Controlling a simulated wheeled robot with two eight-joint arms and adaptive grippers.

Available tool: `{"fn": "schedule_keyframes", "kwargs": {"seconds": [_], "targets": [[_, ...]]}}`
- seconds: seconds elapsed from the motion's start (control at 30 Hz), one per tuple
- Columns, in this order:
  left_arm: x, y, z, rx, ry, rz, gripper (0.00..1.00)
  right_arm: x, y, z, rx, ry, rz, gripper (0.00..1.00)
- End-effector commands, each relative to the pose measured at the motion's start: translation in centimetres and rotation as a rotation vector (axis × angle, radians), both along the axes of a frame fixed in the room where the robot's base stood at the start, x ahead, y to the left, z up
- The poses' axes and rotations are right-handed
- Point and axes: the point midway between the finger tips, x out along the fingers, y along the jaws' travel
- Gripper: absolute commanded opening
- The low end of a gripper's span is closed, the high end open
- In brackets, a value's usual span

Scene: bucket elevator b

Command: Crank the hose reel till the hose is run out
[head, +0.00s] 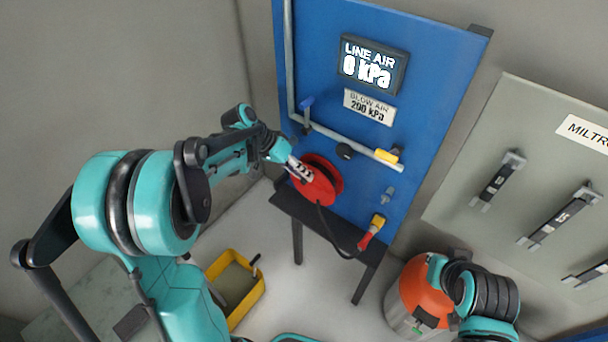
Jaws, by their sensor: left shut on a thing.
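The red hose reel (324,184) is mounted at the front of the blue panel (420,75), above a dark shelf. A black hose (327,232) hangs from the reel and curves right to a red and yellow end piece (372,230). My left gripper (297,168) reaches in from the left and is shut at the reel's left side, on what appears to be the crank handle; the fingers hide most of it. My right arm shows at the lower right, with its gripper not visible.
A display (373,66) reads LINE AIR 0 kPa; a plate (369,106) below reads BLOW AIR 200 kPa. A pipe with a yellow-ended fitting (386,155) runs above the reel. An orange-topped drum (420,290) and a yellow bin (236,285) stand below.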

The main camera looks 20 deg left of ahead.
Motion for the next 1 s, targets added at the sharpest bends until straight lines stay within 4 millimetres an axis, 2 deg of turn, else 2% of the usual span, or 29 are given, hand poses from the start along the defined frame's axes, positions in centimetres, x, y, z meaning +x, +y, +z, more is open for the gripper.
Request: {"fn": "schedule_keyframes", "kwargs": {"seconds": [0.07, 0.1, 0.17, 0.2, 0.57, 0.67, 1.0], "targets": [[0.1, 0.2, 0.0, 0.004, 0.0, 0.004, 0.0, 0.0, 0.0, 0.0, 0.0, 0.0, 0.0, 0.0], [0.1, 0.2, 0.0, 0.004, 0.0, 0.004, 0.19, 0.0, 0.0, 0.0, 0.0, 0.0, 0.0, 0.0], [0.1, 0.2, 0.0, 0.005, -0.001, 0.004, 0.35, 0.0, 0.0, 0.0, 0.0, 0.0, 0.0, 0.0], [0.1, 0.2, 0.0, 0.005, -0.001, 0.004, 0.38, 0.0, 0.0, 0.0, 0.0, 0.0, 0.0, 0.0], [-0.1, 0.4, 0.5, 0.003, 0.0, 0.003, 0.38, -0.1, 0.0, 0.1, 0.0, -0.001, 0.0, 0.0], [-0.3, 1.2, 1.6, 0.003, 0.0, 0.006, 0.38, -0.1, 0.0, 0.1, 0.0, -0.001, 0.0, 0.0], [-1.8, 5.2, 7.4, 0.003, 0.0, 0.006, 0.38, -0.1, 0.0, 0.1, 0.0, -0.001, 0.0, 0.0]]}}
